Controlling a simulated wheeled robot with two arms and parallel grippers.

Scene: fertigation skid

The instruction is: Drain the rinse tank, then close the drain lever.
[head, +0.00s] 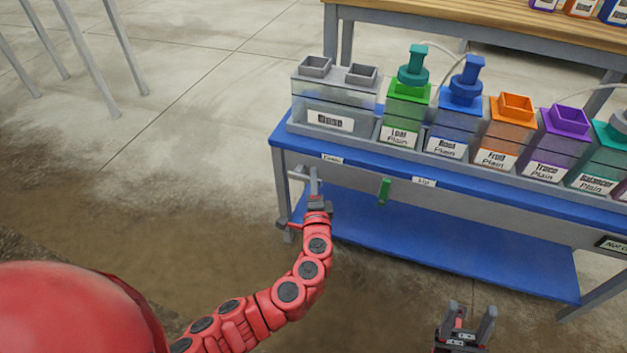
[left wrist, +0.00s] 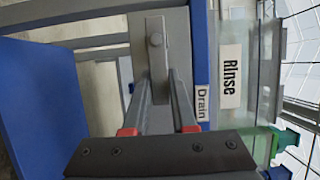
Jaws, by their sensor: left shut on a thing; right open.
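The rinse tank (head: 310,101) is a clear grey box with two square openings on top, at the left end of the blue bench; its liquid level is hard to read. Its Rinse label (left wrist: 231,76) also shows in the left wrist view. Below it is the Drain label (head: 332,159). My right gripper (head: 469,322) is open and empty, low in front of the bench.
The blue bench (head: 450,182) also carries several coloured tanks to the right. A green handle (head: 384,190) hangs under its front edge, right of my left gripper. A blue lower shelf (head: 450,250) lies below. A wooden table (head: 480,20) stands behind.

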